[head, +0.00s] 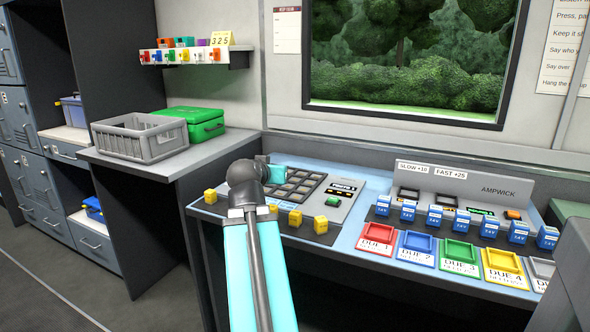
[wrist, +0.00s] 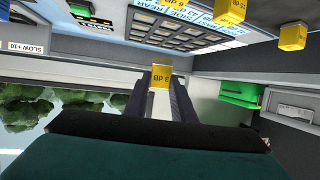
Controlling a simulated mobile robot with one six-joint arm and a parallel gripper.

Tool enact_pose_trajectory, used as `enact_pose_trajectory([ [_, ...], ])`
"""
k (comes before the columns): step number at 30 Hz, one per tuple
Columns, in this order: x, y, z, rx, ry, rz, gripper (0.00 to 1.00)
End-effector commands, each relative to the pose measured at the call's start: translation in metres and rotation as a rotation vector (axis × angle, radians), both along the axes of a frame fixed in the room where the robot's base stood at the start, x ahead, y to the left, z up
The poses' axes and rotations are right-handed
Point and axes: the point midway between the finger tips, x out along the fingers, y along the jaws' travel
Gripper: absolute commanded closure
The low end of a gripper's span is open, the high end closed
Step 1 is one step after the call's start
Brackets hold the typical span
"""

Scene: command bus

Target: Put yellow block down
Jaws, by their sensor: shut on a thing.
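In the wrist view my gripper (wrist: 162,82) is shut on a yellow block (wrist: 162,76) with dark lettering, held between the fingertips. In the head view my arm hides the fingers and I cannot make out the held block. Several other yellow blocks stand along the front of the blue desk, among them one at the left (head: 210,196), one at the right (head: 320,225) and one beside it (head: 295,219). Two also show at the top of the wrist view, one of them at the right (wrist: 293,38). Behind them lies a panel with a grid of dark cells (head: 296,185).
A grey crate (head: 140,139) and a green box (head: 204,127) stand on the left counter. Blue blocks line the console (head: 470,180) at right, above coloured trays such as the red one (head: 377,239). A wall shelf (head: 190,57) holds small coloured items.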

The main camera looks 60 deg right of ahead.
Motion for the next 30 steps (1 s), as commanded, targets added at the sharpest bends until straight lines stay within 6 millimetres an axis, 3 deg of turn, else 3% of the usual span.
enact_pose_trajectory([
  [3, 0.037, 0.021, -0.017, 0.003, 0.002, 0.065, 0.99],
  [14, 0.140, 0.097, -0.059, 0.005, 0.006, 0.264, 0.99],
  [23, 0.216, 0.178, -0.096, 0.007, 0.009, 0.446, 0.99],
  [30, 0.269, 0.253, -0.126, 0.007, 0.012, 0.600, 0.99],
])
